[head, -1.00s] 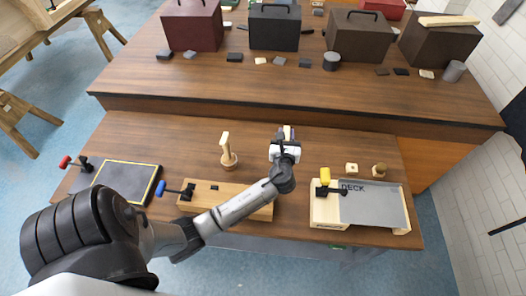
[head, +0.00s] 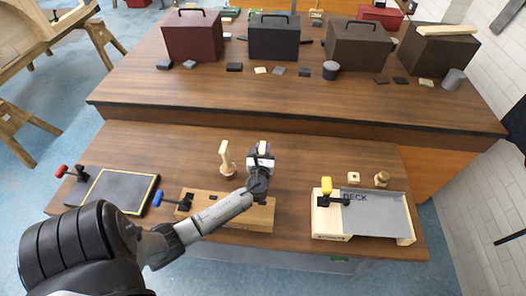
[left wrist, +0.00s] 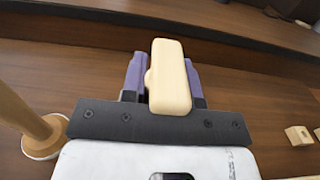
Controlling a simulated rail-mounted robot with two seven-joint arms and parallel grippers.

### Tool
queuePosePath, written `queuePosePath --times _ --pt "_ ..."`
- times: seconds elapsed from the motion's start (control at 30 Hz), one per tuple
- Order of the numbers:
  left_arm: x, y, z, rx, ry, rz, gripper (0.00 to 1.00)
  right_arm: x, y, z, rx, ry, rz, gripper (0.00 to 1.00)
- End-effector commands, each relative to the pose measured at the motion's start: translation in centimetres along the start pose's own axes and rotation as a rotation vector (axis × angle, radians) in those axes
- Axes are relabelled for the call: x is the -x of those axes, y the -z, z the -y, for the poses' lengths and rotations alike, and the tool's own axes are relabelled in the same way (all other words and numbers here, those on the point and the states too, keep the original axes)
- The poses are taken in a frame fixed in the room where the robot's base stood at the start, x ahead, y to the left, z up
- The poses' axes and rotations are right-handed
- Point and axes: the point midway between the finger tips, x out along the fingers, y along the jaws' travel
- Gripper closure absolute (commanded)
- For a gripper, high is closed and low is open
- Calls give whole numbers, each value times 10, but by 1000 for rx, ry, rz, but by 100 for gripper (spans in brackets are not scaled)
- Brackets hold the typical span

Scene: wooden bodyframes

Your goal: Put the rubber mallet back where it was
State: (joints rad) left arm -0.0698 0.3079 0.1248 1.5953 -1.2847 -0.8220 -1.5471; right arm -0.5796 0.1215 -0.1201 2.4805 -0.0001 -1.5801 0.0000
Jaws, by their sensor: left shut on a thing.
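In the left wrist view the handle's rounded end stands up between the purple fingers. The mallet's head is hidden below the gripper. I cannot tell whether it touches the bench. A wooden piece with an upright handle on a round foot (head: 226,158) stands just left of the gripper; it also shows in the left wrist view (left wrist: 38,135). My right gripper is not in view.
A long wooden block with a blue-handled clamp (head: 258,217) lies under my forearm. A framed dark board (head: 118,190) lies left. A tray marked DECK (head: 375,212) with a yellow-handled clamp (head: 327,187) stands right. Toolboxes (head: 274,38) line the raised rear bench. Bare bench lies right of the gripper.

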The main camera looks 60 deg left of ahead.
Motion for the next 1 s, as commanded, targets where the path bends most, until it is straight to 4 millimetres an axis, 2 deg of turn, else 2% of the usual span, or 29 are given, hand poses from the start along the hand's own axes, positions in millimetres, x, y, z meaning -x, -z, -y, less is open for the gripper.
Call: queuePosePath --times 0.47,0.5,0.73,1.0 --pt "0 7 1 1 1 1 100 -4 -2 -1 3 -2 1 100" --pt "0 7 0 1 1 0 70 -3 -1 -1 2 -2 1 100" --pt "0 6 0 1 1 0 48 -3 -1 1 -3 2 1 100" --pt "0 4 0 1 1 1 47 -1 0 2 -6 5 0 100"
